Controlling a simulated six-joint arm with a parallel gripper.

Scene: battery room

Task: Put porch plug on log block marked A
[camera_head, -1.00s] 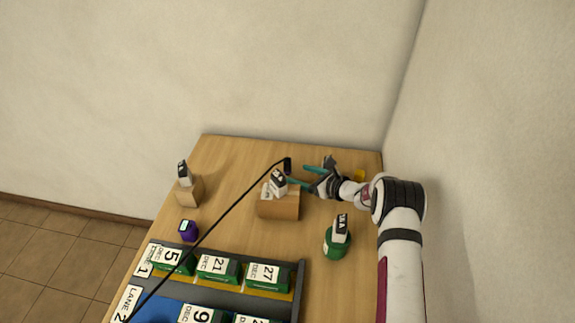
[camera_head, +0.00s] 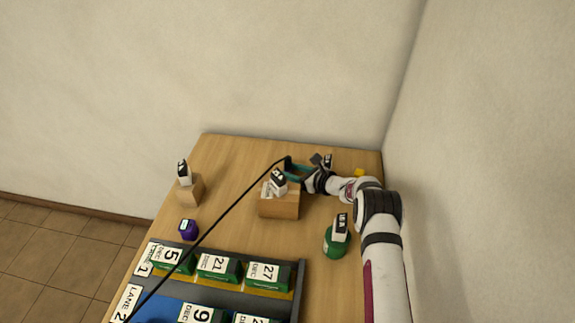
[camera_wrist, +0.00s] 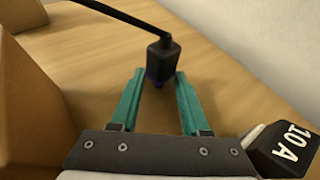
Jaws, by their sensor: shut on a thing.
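A black plug (camera_wrist: 163,58) on a black cable stands between the tips of my gripper (camera_wrist: 160,76) in the wrist view. A blue-purple band shows at its lower end. My gripper (camera_head: 290,167), with teal fingers, is shut on it at the back of the table; the fingers hide most of the plug in the head view. A wooden block (camera_head: 279,206) with a black-and-white tag stands just in front of my gripper. Another wooden block (camera_head: 190,192) with a tag is at the left. I cannot clearly read which block is marked A.
The cable (camera_head: 225,214) crosses the table from the front left. A purple item (camera_head: 188,229) stands left, a green tagged item (camera_head: 336,241) right. A tag reading 10 A (camera_wrist: 284,146) is beside my gripper. A rack (camera_head: 299,277) with numbered green blocks fills the front.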

